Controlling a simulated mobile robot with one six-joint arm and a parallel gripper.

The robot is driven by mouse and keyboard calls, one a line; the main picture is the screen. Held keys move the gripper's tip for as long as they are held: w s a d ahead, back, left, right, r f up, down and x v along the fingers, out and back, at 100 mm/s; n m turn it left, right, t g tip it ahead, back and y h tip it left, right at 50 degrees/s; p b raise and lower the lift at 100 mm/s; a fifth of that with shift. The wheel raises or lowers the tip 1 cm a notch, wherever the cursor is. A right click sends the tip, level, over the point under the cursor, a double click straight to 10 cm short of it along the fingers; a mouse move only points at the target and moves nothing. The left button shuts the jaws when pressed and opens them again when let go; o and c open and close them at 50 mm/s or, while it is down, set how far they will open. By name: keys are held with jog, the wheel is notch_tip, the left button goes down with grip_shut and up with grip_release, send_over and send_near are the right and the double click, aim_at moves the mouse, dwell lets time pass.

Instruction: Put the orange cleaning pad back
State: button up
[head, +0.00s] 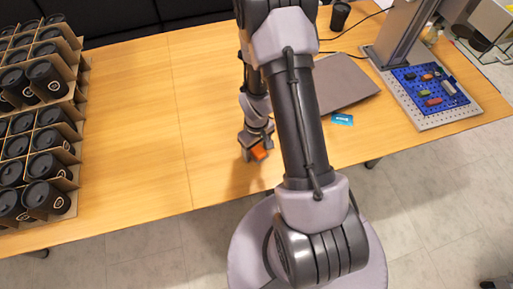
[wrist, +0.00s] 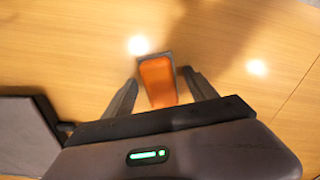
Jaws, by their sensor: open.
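The orange cleaning pad (wrist: 158,82) lies on the wooden table, a small orange block with a grey edge along its far end and sides. In the head view the orange pad (head: 259,153) shows just below my gripper (head: 256,146), near the front edge of the table. In the wrist view my gripper (wrist: 159,92) is open, with one finger on each side of the pad's near part. I cannot tell whether the fingers touch it.
A blue board (head: 418,98) with several small coloured items lies on the marker's base plate (head: 465,112) at right. A closed laptop (head: 345,82) and a blue card (head: 342,119) lie in between. Boxes of black cups (head: 48,165) fill the left. The table's left middle (head: 130,130) is clear.

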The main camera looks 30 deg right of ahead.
notch_tip(320, 180, up, 12)
jog(key=p, duration=0.5)
notch_tip(320, 180, up, 7)
jog(key=t, duration=0.1)
send_over(256, 148)
jog(key=w+a, duration=0.1)
jog(key=s+a+r+m+t, duration=0.1)
jog(key=a+r+m, duration=0.15)
jog(key=r, duration=0.35)
jog(key=s+a+r+m+t, duration=0.1)
jog(key=a+r, duration=0.3)
jog(key=r, duration=0.3)
jog(key=s+a+r+m+t+y, duration=0.2)
jog(key=s+a+r, duration=0.5)
jog(key=s+r, duration=0.3)
jog(key=shift+s+t, duration=0.2)
jog(key=shift+t, duration=0.2)
